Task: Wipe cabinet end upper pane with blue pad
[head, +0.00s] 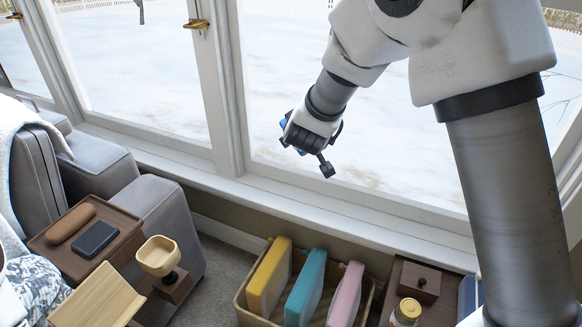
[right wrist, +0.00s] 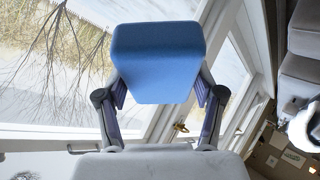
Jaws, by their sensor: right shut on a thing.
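The blue pad (right wrist: 158,62) fills the upper middle of the right wrist view, held between the two fingers of my right gripper (right wrist: 158,95). In the head view my right gripper (head: 308,142) is in front of a large window pane (head: 390,120), above the sill. Only a small blue bit of the pad (head: 283,123) shows there, the rest hidden by the gripper. I cannot tell whether the pad touches the glass. No pane can be made out clearly as the cabinet end upper pane. My left gripper is not in view.
Below the window, a wooden bin (head: 240,301) holds yellow (head: 270,278), teal (head: 306,287) and pink (head: 345,296) slabs. A brown tray (head: 118,257) with a dark phone-like object sits by the grey sofa (head: 165,215). A jar (head: 406,312) and small wooden box (head: 420,284) stand right. Brass handles (head: 196,24) project from the frame.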

